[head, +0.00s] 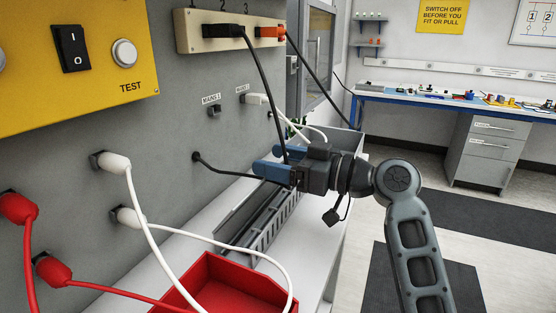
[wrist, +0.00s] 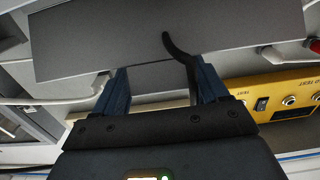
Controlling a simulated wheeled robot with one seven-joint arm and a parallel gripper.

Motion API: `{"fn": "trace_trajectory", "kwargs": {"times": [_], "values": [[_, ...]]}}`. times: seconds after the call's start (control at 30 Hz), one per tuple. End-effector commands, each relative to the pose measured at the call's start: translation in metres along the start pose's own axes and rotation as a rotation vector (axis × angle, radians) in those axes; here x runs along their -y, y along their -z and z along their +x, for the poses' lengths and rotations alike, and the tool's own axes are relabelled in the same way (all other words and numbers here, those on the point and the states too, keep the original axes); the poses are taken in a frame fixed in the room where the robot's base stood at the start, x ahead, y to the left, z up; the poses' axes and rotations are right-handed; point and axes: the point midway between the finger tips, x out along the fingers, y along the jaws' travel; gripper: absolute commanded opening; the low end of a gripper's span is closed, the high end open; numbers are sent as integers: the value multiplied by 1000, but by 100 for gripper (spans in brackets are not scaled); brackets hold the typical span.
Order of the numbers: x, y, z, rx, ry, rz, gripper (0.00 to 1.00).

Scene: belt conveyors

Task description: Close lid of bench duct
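The bench duct (head: 275,225) is a long grey slotted channel on the white bench, along the grey panel. A dark grey strip beside it on the panel side looks like its raised lid (head: 240,208); my arm partly covers that area. My gripper (head: 265,160) has blue fingers pointing left toward the panel, above the duct. In the wrist view its fingers stand apart, with a wide flat grey plate (wrist: 130,45), probably the lid, across their tips. I cannot tell whether they touch it. A black cable (wrist: 180,55) shows between the fingers.
A red bin (head: 222,285) stands at the duct's near end. White cables (head: 150,220) loop from the panel above it, and a black cable (head: 262,85) hangs from the socket strip (head: 232,30) to my gripper. Open floor lies to the right.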

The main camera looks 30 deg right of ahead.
Motion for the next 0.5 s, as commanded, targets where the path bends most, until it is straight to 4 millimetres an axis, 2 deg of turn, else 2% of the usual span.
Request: {"fn": "trace_trajectory", "kwargs": {"times": [0.07,0.5], "values": [[0,0,0,0,0,0,65],[0,0,0,0,0,0,23]]}}
